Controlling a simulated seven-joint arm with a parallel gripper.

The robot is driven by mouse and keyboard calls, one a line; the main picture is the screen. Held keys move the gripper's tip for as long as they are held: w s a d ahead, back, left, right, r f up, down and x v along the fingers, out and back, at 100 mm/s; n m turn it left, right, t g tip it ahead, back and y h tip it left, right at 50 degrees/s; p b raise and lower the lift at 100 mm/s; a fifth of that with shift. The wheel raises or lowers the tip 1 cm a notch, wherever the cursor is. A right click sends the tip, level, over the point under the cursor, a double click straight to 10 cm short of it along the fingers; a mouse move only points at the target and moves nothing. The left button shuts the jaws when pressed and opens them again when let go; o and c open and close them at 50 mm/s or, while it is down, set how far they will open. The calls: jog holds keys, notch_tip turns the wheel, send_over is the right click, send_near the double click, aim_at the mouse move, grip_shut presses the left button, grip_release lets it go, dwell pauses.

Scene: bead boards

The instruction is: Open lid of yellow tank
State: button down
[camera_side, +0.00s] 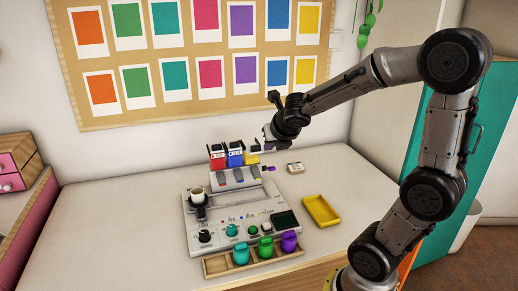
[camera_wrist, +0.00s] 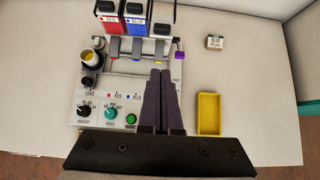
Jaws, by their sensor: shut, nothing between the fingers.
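The yellow tank (camera_side: 252,159) stands at the right end of a row of three tanks at the back of the grey machine (camera_side: 235,222). My gripper (camera_side: 262,146) is beside and above it and hides part of it. In the wrist view the third tank is at the top edge, partly cut off, and I cannot tell its lid's state. My gripper's dark fingers (camera_wrist: 160,74) are together, with nothing between them, pointing towards that tank.
The red tank (camera_side: 217,158) and blue tank (camera_side: 235,155) stand left of it. A cup (camera_side: 197,191) sits on the machine's left. A yellow tray (camera_side: 321,210) and a small labelled box (camera_side: 295,168) lie to the right. A wooden rack (camera_side: 222,266) with coloured containers stands in front.

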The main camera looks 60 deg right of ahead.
aim_at(256, 149)
jog(key=shift+w+d+r+x, duration=0.25)
jog(key=shift+r+x, duration=0.05)
jog(key=shift+x, duration=1.6)
jog(key=shift+w+d+r+x, duration=0.2)
jog(key=shift+r+x, duration=0.15)
jog(key=shift+x, duration=1.55)
jog(key=shift+w+d+r+x, duration=0.25)
jog(key=shift+r+x, duration=0.05)
jog(key=shift+x, duration=1.6)
jog(key=shift+w+d, duration=0.1)
jog(key=shift+w+d, duration=0.35)
jog(key=shift+d, duration=0.05)
jog(key=shift+a, duration=0.1)
